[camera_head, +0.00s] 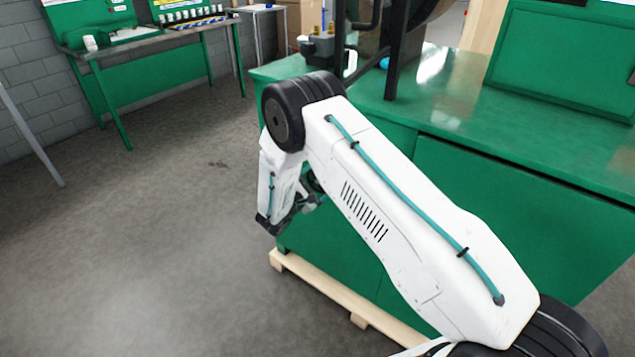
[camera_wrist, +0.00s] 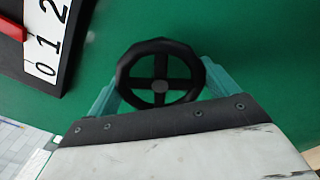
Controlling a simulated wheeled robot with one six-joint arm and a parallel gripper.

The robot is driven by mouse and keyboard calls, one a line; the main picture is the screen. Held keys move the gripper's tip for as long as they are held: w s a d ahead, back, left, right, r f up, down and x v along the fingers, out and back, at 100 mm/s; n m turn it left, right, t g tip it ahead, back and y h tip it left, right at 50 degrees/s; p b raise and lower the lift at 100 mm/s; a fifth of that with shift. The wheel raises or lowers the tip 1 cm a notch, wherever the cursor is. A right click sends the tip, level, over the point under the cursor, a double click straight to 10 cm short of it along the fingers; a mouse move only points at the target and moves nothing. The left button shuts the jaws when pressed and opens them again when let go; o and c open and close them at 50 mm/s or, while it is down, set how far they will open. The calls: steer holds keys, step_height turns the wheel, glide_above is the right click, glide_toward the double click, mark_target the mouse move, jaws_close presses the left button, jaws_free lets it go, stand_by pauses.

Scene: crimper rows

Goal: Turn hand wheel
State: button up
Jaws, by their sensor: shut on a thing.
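The hand wheel (camera_wrist: 160,87) is black, with a ring-shaped rim, a round hub and four spokes. It is on a green panel and sits in the middle of the wrist view. My gripper (camera_wrist: 160,78) has teal fingers, one on the left and one on the right of the rim, and is shut on the wheel. The fingertips are partly hidden behind the rim. In the head view my arm reaches down beside the green cabinet (camera_head: 345,255), and the wheel is mostly hidden there.
A black-framed white scale (camera_wrist: 45,40) with the digits 0, 1 and 2 and a red pointer (camera_wrist: 12,27) is at the wrist view's upper left. The cabinet stands on a wooden pallet (camera_head: 340,300). A green workbench (camera_head: 150,45) is at the back left. The floor between is clear.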

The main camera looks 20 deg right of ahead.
steer(key=shift+m, duration=0.3)
steer(key=shift+s, duration=0.1)
steer(key=o, duration=0.8)
steer(key=shift+a, duration=0.15)
steer(key=v, duration=0.7)
steer(key=shift+s+a, duration=0.25)
steer(key=shift+r, duration=0.1)
